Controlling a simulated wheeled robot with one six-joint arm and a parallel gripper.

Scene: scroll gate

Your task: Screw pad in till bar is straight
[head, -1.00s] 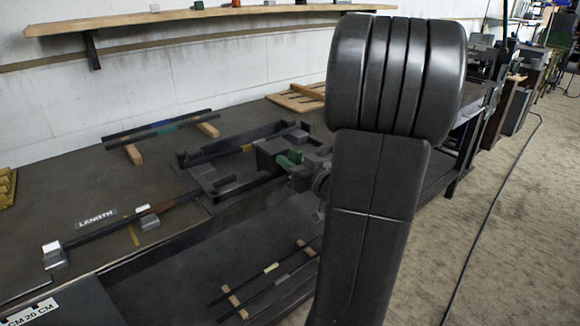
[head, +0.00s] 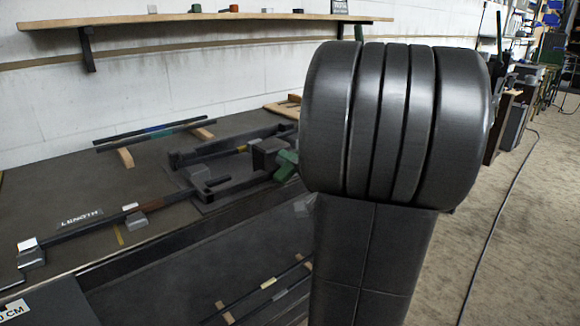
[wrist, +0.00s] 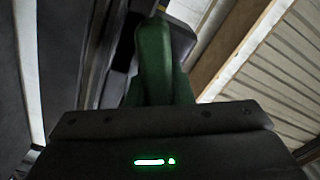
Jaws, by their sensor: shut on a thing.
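A dark press frame (head: 205,184) lies on the bench, with a dark bar (head: 215,148) with a yellow mark along its far side. I cannot tell whether this bar is straight. A grey block (head: 265,152) sits at the frame's right, with a green piece (head: 287,165) beside it. In the head view my arm hides my gripper and whatever lies to the right. In the wrist view my gripper (wrist: 160,106) is shut on the green piece, which rises from it (wrist: 153,55). The fingers are barely distinguishable, and the pad's contact with the bar cannot be made out.
A length gauge bar (head: 100,230) with grey end blocks lies at the left. Two bars on wooden rests (head: 125,158) lie behind the frame, and others on a lower shelf (head: 265,290). A wall shelf (head: 200,18) runs above. The floor (head: 520,230) at right is open.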

